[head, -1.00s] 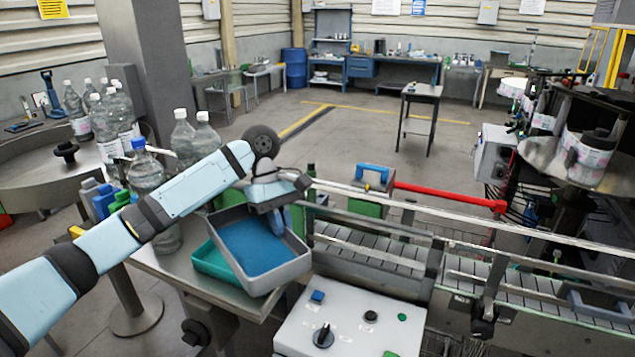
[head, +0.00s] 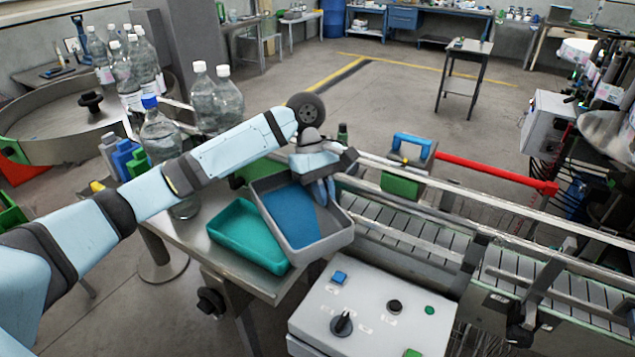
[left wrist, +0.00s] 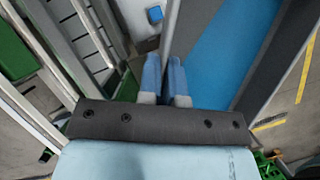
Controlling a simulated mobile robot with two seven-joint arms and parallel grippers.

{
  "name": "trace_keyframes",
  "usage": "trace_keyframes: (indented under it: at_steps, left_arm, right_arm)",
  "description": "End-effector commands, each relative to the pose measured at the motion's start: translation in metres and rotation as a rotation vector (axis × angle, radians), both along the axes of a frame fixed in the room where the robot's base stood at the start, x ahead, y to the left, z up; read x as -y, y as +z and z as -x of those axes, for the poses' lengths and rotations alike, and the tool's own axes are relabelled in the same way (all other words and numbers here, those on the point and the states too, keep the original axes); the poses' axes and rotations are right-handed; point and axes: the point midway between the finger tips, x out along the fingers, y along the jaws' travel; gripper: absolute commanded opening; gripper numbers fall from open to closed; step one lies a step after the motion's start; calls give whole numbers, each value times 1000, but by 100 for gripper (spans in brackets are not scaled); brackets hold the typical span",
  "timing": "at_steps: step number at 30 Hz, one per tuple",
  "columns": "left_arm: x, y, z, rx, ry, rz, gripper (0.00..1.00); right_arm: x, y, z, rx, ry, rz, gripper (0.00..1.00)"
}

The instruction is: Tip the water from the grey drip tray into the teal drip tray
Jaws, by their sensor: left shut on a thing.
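The grey drip tray (head: 322,244) holds blue water (head: 290,215) and sits partly over the right side of the teal drip tray (head: 242,248). The teal tray rests on a steel table; I cannot tell whether it holds water. My left gripper (head: 322,190) is shut on the grey tray's far right wall. In the left wrist view, the fingers (left wrist: 165,78) pinch the wall, with blue water (left wrist: 228,50) to their right. The grey tray appears slightly tilted, but its exact angle is unclear. My right gripper is not in view.
A conveyor (head: 420,235) runs to the right of the trays. A control box (head: 370,320) with a knob and buttons stands in front. Large clear bottles (head: 215,98) stand behind my left arm. A bare strip of steel table (head: 190,235) lies left of the teal tray.

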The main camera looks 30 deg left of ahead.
Motion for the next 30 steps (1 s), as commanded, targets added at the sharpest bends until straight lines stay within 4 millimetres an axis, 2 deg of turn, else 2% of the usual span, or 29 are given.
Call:
trace_keyframes:
  at_steps: [3, 8, 13, 22, 27, 30]
  left_arm:
    - [10, 6, 1, 24, -4, 31, 0]
    - [9, 6, 1, 23, -3, 29, 0]
    - [7, 24, 3, 95, -2, 124, 0]
    - [7, 25, 2, 101, -2, 130, 0]
    - [3, 42, 5, 175, -2, 222, 0]
    - [4, 42, 4, 174, -2, 221, 0]
  right_arm:
    - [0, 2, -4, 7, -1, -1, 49]
    - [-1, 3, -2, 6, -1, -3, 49]
    - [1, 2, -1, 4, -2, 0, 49]
    - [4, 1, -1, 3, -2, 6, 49]
    - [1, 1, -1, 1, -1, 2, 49]
    - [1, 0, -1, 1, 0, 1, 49]
